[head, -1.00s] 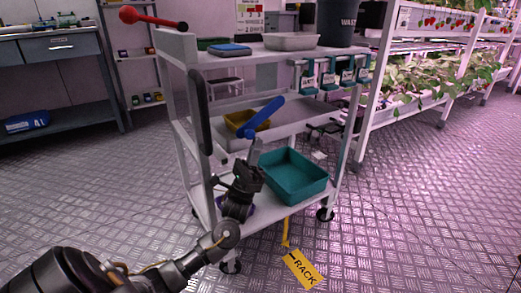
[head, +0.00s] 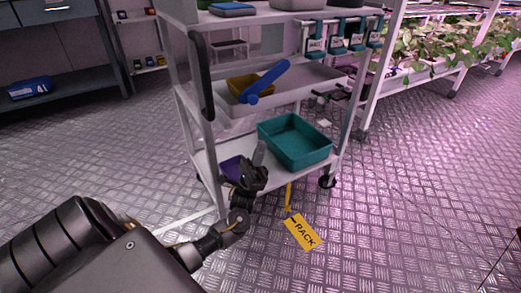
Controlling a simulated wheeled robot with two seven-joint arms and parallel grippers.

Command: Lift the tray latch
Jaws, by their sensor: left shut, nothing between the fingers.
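The blue lever (head: 266,81), which looks like the tray latch, slants up to the right on the front of the white tray (head: 305,93) on the cart's middle shelf. Its round pivot end is at the lower left. My left gripper (head: 260,150) is below the lever and apart from it, at lower-shelf height, left of the teal bin. Its fingers point up and are shut with nothing between them. My right gripper is not in view.
The teal bin (head: 296,144) and a purple item (head: 230,168) sit on the cart's lower shelf. A yellow RACK tag (head: 302,232) hangs below it. A yellow container (head: 247,88) is behind the lever. A black handle (head: 202,75) runs along the cart's left post. The floor to the right is clear.

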